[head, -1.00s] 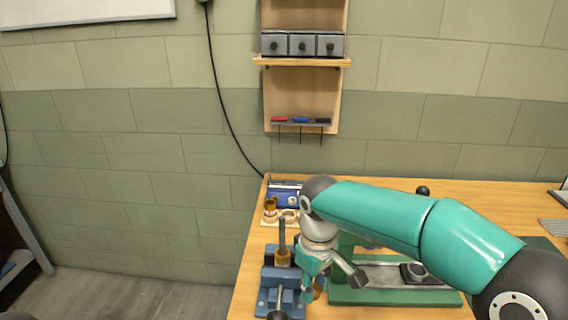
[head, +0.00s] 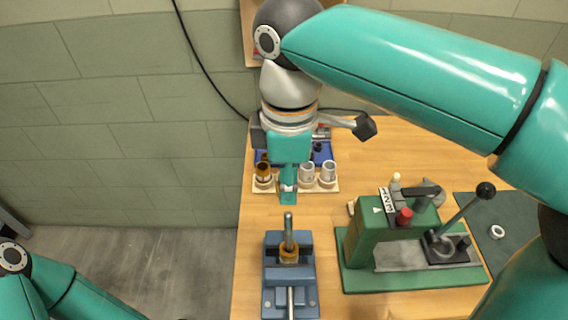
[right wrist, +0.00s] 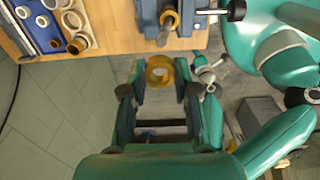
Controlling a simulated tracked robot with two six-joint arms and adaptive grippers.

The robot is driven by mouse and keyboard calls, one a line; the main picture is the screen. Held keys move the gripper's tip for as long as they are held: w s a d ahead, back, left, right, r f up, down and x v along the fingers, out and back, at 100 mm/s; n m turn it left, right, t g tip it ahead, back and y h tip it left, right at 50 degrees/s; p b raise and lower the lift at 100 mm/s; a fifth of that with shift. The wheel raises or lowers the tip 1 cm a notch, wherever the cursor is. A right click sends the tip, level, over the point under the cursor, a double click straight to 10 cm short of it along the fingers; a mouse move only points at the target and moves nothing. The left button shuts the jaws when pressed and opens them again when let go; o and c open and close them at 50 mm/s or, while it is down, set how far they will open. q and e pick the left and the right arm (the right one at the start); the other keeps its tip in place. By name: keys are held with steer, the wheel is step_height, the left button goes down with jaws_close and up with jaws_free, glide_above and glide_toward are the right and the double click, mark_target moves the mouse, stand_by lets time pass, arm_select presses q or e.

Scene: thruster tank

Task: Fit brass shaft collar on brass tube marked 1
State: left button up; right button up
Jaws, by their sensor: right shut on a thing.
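My right gripper (head: 288,190) hangs over the table behind the blue vise, in front of the parts tray. In the right wrist view its fingers (right wrist: 160,72) are shut on a brass ring, the shaft collar (right wrist: 159,66). The collar is hidden or too small to make out in the head view. The blue vise (head: 272,280) holds an upright brass piece (head: 289,255) with a grey rod (head: 289,228) standing up from it. The brass also shows in the right wrist view (right wrist: 168,19). I cannot read a number on it. The collar is apart from it. My left gripper is out of view.
The pale tray (head: 331,187) behind carries a brass part (head: 263,171) and grey-white rings (head: 307,172). A green press (head: 370,240) with a long lever stands right of the vise. A white ring (head: 497,232) lies on a dark mat (head: 515,210) farther right.

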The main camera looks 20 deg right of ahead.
mark_target(288, 213)
steer(key=shift+f+b, duration=1.15)
steer(key=shift+f, duration=0.05)
step_height(288, 213, down, 3)
steer(key=b, duration=0.3)
steer(key=shift+s+r, duration=0.1)
steer(key=shift+f+b, duration=0.75)
steer(key=shift+f, duration=0.65)
steer(key=o, duration=1)
